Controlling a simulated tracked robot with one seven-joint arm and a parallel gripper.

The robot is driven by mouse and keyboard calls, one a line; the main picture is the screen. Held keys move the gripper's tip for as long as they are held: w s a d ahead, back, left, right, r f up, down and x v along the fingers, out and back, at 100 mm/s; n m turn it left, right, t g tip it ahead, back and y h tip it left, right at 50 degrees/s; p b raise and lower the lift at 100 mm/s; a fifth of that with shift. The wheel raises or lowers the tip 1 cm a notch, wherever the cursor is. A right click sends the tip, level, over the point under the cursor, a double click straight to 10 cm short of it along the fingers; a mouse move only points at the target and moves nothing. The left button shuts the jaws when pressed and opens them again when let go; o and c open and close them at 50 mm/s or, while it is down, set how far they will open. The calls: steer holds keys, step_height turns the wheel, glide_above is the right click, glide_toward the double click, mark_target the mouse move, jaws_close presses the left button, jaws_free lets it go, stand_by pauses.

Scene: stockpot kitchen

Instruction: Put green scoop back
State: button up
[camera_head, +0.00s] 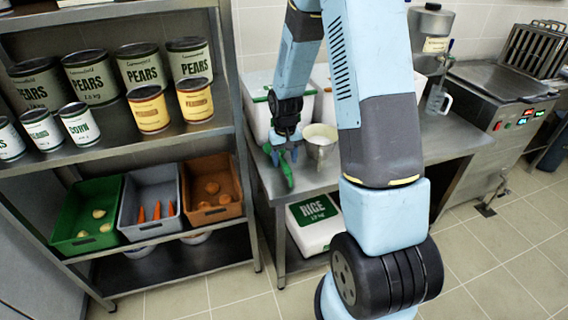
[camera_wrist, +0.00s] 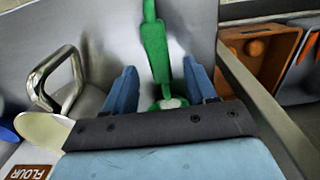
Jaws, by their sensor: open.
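The green scoop (camera_head: 287,172) is at the left end of the steel counter, just below my gripper (camera_head: 283,150). In the wrist view, the green scoop (camera_wrist: 155,50) runs up the picture between the two blue fingers of my gripper (camera_wrist: 160,90). Its lower end is partly hidden by the gripper's dark body, and a pale patch shows there. The fingers are open, with a gap on each side of the scoop. I cannot tell whether either finger touches it.
A metal container with cream contents (camera_head: 320,135) stands right of my gripper. White bins (camera_head: 262,118) are behind it. A rice box (camera_head: 313,222) sits beneath the steel counter (camera_head: 335,180). The shelf at left holds cans and green, grey and orange bins (camera_head: 212,190).

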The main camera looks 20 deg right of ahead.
steer(key=s+r+t, duration=0.1)
steer(key=s+r, duration=0.4)
steer(key=r, duration=0.8)
steer(key=s+r+t, duration=0.2)
steer(key=s+r, duration=0.3)
steer(key=r, duration=0.7)
steer(key=s+r+t, duration=0.1)
steer(key=s+r, duration=0.3)
steer(key=s, duration=0.4)
steer(key=s+r+t, duration=0.1)
steer(key=s+r, duration=0.3)
steer(key=s, duration=0.4)
steer(key=shift+s+a+r, duration=0.2)
steer(key=shift+a+r, duration=0.05)
steer(key=shift+r, duration=0.1)
